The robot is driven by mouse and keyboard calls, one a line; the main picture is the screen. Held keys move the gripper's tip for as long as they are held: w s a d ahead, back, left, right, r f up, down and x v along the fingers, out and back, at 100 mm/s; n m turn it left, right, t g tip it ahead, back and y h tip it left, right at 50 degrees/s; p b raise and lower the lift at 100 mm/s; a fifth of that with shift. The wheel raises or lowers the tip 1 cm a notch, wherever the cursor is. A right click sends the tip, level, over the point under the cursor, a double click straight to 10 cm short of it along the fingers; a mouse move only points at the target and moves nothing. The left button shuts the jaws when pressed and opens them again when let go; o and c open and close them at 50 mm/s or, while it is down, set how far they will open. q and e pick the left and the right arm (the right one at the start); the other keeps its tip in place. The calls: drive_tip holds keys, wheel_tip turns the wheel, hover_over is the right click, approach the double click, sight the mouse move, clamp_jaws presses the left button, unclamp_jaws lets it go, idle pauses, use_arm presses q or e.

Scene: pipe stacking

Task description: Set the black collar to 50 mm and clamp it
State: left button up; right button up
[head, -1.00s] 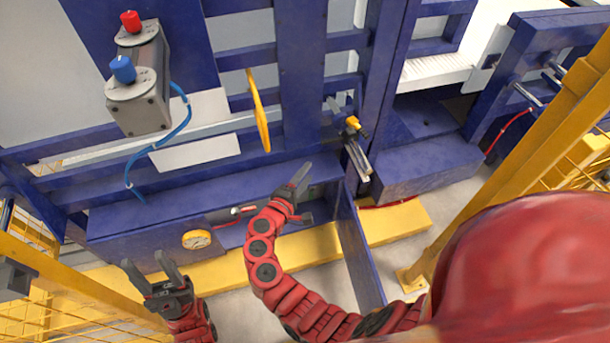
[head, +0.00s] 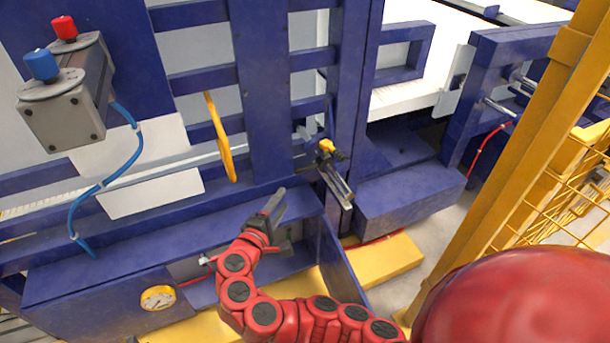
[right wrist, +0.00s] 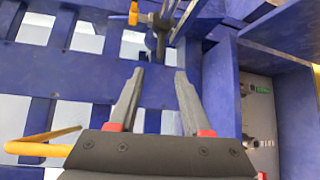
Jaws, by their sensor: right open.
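The dark collar (head: 323,157) appears to be the small part under a yellow lever (head: 327,146), at the top of a short metal rail (head: 339,187) on the blue frame. In the right wrist view the yellow lever (right wrist: 133,13) and dark collar (right wrist: 160,22) are at the top, beyond the fingertips. My right gripper (head: 280,217) is open and empty, below and left of the rail and apart from it. Its fingers (right wrist: 158,72) point toward the collar. The scale reading is too small to tell. Only a dark tip, probably my left gripper (head: 131,340), shows at the bottom edge.
A yellow handle (head: 220,138) hangs left of the collar. A grey box with red and blue knobs (head: 66,110) and a blue hose is at far left. A blue upright plate (head: 342,262) stands right of my right gripper. A yellow post (head: 500,170) is at right.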

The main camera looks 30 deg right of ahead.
sight(305, 169)
drive_tip(key=b+x, duration=0.2)
drive_tip(key=x, duration=1.4)
drive_tip(key=shift+w+d+f, duration=0.1)
drive_tip(key=shift+d, duration=0.1)
clamp_jaws()
idle(0.6)
